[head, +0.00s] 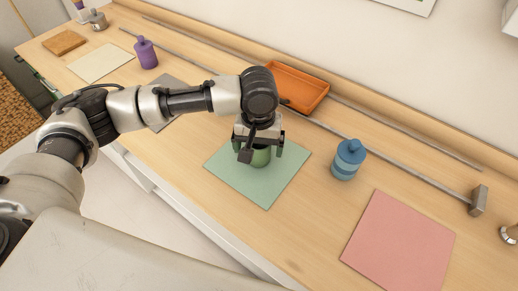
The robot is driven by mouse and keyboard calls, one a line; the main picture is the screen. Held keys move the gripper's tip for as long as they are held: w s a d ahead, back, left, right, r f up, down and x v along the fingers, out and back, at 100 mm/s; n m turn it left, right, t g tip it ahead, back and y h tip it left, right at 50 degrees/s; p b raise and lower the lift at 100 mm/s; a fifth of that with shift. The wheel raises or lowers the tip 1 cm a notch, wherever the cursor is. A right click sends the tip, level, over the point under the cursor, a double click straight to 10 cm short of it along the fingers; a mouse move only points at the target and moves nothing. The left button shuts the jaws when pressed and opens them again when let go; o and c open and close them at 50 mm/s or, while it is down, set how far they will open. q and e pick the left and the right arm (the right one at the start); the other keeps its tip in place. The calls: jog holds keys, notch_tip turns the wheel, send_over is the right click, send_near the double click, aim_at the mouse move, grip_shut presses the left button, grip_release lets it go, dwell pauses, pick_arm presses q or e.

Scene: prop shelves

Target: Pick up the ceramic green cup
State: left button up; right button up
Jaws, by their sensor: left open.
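The green cup (262,158) stands on a pale green square mat (267,191) on the wooden shelf top. My left gripper (259,150) points down right over the cup, with its fingers around or just above the cup's upper part. It is open. The gripper hides the top and much of the near side of the cup, so I cannot tell whether the fingers touch it. My right gripper does not show.
An orange tray (298,88) lies behind the gripper. A blue jar (348,160) stands to the right, near a pink mat (399,243). A purple bottle (146,53), a cream mat (100,63) and a wooden board (65,42) are at the left. A metal rail (400,160) runs along the back.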

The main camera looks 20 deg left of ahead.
pick_arm(q)
jog(key=shift+f, duration=0.75)
jog(key=c, duration=0.9)
jog(key=shift+c, duration=0.5)
jog(key=shift+r, duration=0.15)
